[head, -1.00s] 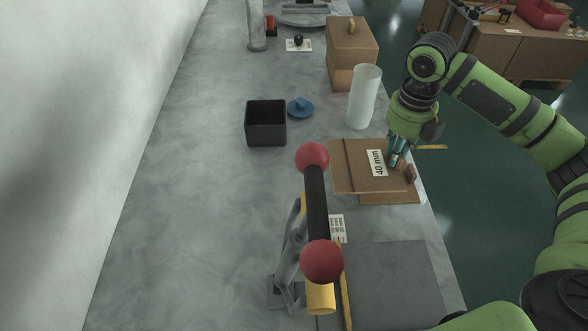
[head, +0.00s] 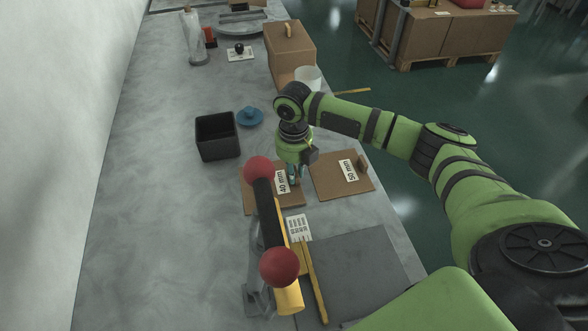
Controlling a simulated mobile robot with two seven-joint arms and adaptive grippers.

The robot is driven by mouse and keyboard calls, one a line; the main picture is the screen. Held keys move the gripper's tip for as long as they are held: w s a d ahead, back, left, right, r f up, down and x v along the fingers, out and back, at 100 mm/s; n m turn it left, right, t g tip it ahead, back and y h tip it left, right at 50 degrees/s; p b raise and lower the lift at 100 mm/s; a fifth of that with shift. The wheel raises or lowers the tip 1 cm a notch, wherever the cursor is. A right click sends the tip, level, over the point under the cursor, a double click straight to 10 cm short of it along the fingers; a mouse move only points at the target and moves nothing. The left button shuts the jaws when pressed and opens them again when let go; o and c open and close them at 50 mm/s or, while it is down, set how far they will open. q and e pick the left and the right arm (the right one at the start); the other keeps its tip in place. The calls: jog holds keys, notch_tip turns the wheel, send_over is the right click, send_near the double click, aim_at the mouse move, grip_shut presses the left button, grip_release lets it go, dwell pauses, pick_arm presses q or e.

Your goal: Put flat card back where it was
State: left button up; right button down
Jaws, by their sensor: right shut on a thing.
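The brown flat card marked "40 mm" (head: 292,201) lies level at the middle of the bench, partly hidden behind the lever press. My right gripper (head: 295,178) points down at its right side and is shut on it; the grip itself is small and partly hidden. I cannot tell whether the card touches the bench. A second brown flat card marked "50 mm" (head: 326,176) lies just to its right, near the bench edge, with a small brown grip block (head: 363,163) at its right side. My left gripper is not in view.
The lever press with red knobs (head: 278,267) stands close in front of the card. A black open box (head: 218,137), a blue lid (head: 250,117), a translucent cylinder (head: 308,76) and a brown box (head: 290,50) stand farther back. A grey mat (head: 350,275) lies front right.

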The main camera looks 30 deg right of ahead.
jog(key=shift+f, duration=0.25)
jog(key=shift+f, duration=0.15)
jog(key=c, duration=1.2)
grip_release()
notch_tip(320, 180, up, 12)
jog(key=shift+r+b, duration=0.2)
jog(key=shift+b, duration=0.6)
